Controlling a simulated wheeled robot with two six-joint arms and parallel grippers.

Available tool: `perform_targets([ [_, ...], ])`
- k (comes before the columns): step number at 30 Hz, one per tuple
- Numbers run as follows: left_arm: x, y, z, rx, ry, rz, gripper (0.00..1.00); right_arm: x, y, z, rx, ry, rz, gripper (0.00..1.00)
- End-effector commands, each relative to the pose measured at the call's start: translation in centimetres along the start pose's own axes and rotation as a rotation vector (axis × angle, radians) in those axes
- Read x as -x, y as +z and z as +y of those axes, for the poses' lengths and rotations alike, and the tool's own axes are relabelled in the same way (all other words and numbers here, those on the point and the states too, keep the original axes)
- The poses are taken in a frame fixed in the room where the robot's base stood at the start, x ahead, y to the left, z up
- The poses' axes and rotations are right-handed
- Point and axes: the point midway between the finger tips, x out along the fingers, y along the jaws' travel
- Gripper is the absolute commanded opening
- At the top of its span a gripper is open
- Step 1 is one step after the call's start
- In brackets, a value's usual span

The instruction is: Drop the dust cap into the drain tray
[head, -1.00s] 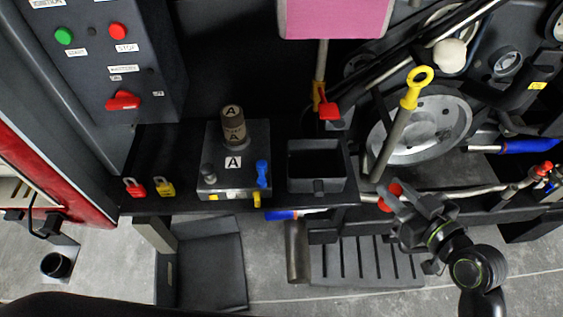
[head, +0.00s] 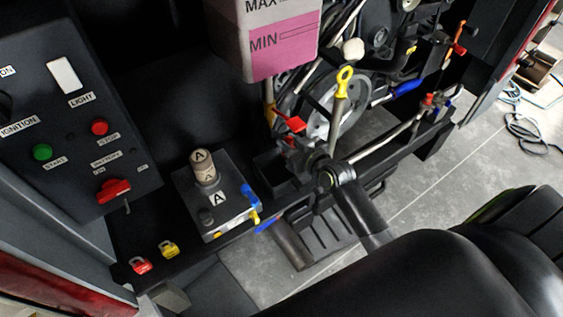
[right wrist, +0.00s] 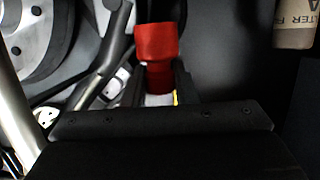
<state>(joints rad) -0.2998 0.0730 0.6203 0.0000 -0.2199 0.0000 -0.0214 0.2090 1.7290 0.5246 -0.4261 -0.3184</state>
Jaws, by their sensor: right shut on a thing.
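The dust cap (right wrist: 157,42) is red and cup-shaped. In the right wrist view it sits between the two dark fingers of my right gripper (right wrist: 157,88), which is shut on it. In the head view my right gripper (head: 300,158) is over the right part of the black drain tray (head: 264,168). A bit of red cap (head: 289,142) shows at its far side. The gripper and arm hide much of the tray, so I cannot tell the cap's height above it. My left gripper is not in view.
Left of the tray stands a grey block marked A (head: 218,205) with a cylinder and a blue lever. A red handle (head: 290,122) and yellow-ringed dipstick (head: 344,80) rise close behind my gripper. A pink-filled tank (head: 275,45) hangs above.

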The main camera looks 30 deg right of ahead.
Motion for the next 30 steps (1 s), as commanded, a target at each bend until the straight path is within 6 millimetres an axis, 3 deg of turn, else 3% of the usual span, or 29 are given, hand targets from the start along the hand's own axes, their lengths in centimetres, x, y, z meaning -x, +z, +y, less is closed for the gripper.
perform_targets([
  [2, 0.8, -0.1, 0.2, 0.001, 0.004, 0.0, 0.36, -0.5, -0.3, 0.3, -0.003, 0.012, -0.001, 0.0],
  [7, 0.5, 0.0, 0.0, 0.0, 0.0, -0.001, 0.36, -1.0, 0.1, 0.6, -0.002, 0.022, 0.001, 0.0],
  [22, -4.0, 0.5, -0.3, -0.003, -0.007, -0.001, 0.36, -2.3, 4.9, 0.6, -0.002, 0.021, 0.0, 0.0],
  [30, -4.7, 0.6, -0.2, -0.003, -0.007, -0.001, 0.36, -2.5, 5.7, 0.6, -0.002, 0.021, 0.001, 0.0],
])
